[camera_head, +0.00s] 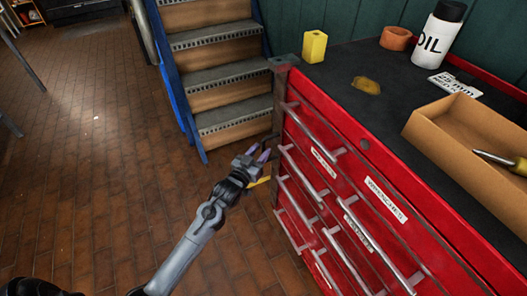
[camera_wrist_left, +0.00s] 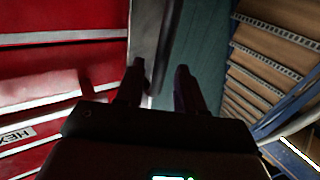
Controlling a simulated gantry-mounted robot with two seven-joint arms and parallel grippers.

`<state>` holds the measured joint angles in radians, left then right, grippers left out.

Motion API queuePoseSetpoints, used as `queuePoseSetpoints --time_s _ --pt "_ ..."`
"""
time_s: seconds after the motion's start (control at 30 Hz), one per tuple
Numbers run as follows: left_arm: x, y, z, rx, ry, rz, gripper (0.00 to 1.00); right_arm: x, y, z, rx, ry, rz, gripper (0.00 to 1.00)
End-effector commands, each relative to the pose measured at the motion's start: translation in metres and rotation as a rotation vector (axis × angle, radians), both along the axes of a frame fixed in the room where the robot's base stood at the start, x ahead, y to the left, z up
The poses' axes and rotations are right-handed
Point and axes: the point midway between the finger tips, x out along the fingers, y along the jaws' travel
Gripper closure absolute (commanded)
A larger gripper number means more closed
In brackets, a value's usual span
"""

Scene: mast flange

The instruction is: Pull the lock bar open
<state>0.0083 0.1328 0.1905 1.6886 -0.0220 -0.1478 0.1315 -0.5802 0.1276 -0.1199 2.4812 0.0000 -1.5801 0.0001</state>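The red tool chest (camera_head: 330,120) stands at the right of the head view. A grey upright strip, which looks like the lock bar (camera_head: 279,100), runs down its left front corner. It also shows as a grey bar (camera_wrist_left: 146,38) beside the red drawers in the left wrist view. My left gripper (camera_head: 264,155) is close to the lower part of this corner. In the left wrist view its two fingers (camera_wrist_left: 159,76) are apart with nothing between them. The left finger overlaps the bar in the picture; I cannot tell whether they touch. My right gripper is not in view.
Wooden stairs with a blue side rail (camera_head: 185,110) stand left of the chest. Drawer handles (camera_head: 305,172) jut from the chest front. On top are a yellow block (camera_head: 314,46), an oil bottle (camera_head: 437,40) and a cardboard tray (camera_head: 440,135).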

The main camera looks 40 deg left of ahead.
Motion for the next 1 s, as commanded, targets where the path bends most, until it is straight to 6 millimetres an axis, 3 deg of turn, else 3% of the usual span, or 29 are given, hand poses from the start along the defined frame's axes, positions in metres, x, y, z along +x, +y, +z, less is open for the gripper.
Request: queuePoseSetpoints --time_s 0.2,0.6,0.87,1.0 --pt "0.021 0.003 -0.001 0.000 0.000 0.000 0.62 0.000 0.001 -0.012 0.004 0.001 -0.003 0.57" --pt "0.026 0.004 0.000 0.000 0.001 0.000 0.62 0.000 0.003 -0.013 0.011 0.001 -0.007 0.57" --pt "0.026 0.004 0.000 0.000 0.001 0.000 1.00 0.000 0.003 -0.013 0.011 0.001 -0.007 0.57" --pt "0.026 0.004 0.000 0.000 0.001 0.000 1.00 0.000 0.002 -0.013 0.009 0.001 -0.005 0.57"
